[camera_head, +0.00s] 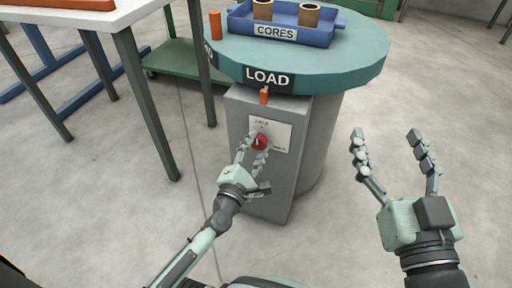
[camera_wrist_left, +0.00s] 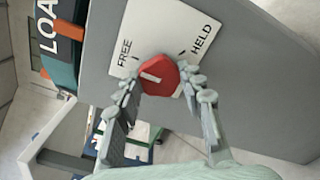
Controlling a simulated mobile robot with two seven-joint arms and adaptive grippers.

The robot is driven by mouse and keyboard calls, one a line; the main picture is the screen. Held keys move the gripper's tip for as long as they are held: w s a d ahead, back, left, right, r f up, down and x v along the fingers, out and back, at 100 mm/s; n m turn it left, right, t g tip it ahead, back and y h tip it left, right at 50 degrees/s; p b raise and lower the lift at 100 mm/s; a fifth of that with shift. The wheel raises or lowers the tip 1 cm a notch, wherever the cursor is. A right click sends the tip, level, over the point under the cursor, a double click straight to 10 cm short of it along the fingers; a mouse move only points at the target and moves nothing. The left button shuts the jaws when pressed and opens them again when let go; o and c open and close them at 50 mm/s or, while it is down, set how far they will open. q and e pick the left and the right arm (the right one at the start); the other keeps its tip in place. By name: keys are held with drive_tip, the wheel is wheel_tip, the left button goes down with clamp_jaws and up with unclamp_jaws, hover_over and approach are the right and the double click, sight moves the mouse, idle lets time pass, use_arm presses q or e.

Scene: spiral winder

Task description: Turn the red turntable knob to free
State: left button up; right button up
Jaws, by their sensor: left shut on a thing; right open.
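The red turntable knob (camera_head: 260,142) is on the front of a grey box below the turntable. In the left wrist view the knob (camera_wrist_left: 157,76) sits on a white plate (camera_wrist_left: 150,30) marked FREE and HELD. My right gripper (camera_head: 393,150) is open and empty, to the right of the box.
The round teal turntable (camera_head: 350,62) with a LOAD label stands above the box, carrying a blue CORES tray (camera_head: 325,37) with two brown cores. A white-topped table (camera_head: 120,17) stands at the left. The floor around my right gripper is clear.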

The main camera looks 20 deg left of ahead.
use_arm(q)
drive_tip(key=shift+w+r, duration=0.1)
drive_tip(key=shift+r, duration=0.05)
idle(0.3)
drive_tip(key=o, duration=1.2)
drive_tip(key=shift+c, duration=0.2)
drive_tip(key=shift+s, duration=0.45)
drive_tip(key=s, duration=1.1)
drive_tip(key=shift+a, duration=0.2)
drive_tip(key=shift+s, duration=0.2)
